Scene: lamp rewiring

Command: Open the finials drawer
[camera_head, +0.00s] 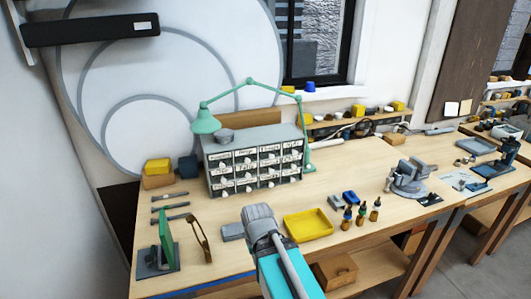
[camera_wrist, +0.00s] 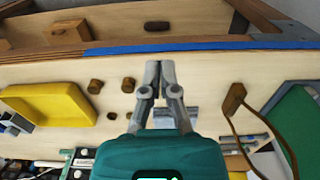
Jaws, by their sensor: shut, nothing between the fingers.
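The grey drawer cabinet (camera_head: 255,160) stands at the back of the workbench in the head view, with several small labelled drawers in rows. All its drawers look shut. The labels are too small to read, so I cannot tell which is the finials drawer. My gripper (camera_wrist: 160,70) is shut and empty in the wrist view, its fingertips together over the bench near the blue front edge. In the head view my arm hides the gripper; the arm's end is in front of the cabinet and apart from it.
A green desk lamp (camera_head: 205,122) arches over the cabinet. A yellow tray (camera_head: 309,225), several small bottles (camera_head: 361,215) and a vise (camera_head: 408,178) stand to the right. A green upright plate (camera_head: 166,240) and a wooden-handled frame (camera_head: 198,238) stand at the left front.

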